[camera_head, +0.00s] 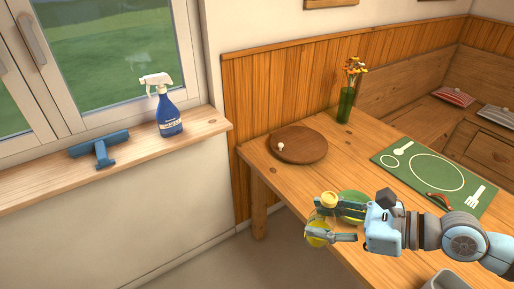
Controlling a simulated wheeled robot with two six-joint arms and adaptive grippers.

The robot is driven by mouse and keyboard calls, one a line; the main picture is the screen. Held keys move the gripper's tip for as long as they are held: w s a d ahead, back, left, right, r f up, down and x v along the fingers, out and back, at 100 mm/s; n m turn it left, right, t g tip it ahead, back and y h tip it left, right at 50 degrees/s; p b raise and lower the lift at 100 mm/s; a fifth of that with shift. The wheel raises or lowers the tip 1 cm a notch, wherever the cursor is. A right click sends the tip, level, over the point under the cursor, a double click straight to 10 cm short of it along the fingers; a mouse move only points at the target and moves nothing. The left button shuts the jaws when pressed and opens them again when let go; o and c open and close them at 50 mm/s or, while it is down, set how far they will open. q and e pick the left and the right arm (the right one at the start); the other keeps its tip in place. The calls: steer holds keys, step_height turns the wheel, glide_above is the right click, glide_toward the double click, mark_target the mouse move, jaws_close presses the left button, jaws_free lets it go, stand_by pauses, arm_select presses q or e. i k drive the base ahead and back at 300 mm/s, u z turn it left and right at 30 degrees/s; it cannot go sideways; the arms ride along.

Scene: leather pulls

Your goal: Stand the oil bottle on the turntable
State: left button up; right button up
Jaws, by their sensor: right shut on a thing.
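The turntable is a round brown wooden disc (305,150) lying on the table near its far left edge, with a small white knob near its left side. My right gripper (328,222) is shut on what looks like the oil bottle (317,236), a glassy body with yellow oil low down. The gripper's fingers partly hide it, and its exact tilt is hard to tell. The bottle is near the table's left edge, in front of the turntable and apart from it. My left gripper is not in view.
A green vase with flowers (346,105) stands behind the turntable. A green placemat (433,171) with a red pepper-like item lies right. A blue spray bottle (169,117) and squeegee (100,147) are on the windowsill.

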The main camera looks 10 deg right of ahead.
mark_target(297, 142)
steer(key=u, duration=0.85)
steer(key=i, duration=1.3)
steer(key=z, duration=0.75)
steer(key=i, duration=0.35)
steer(key=z, duration=0.4)
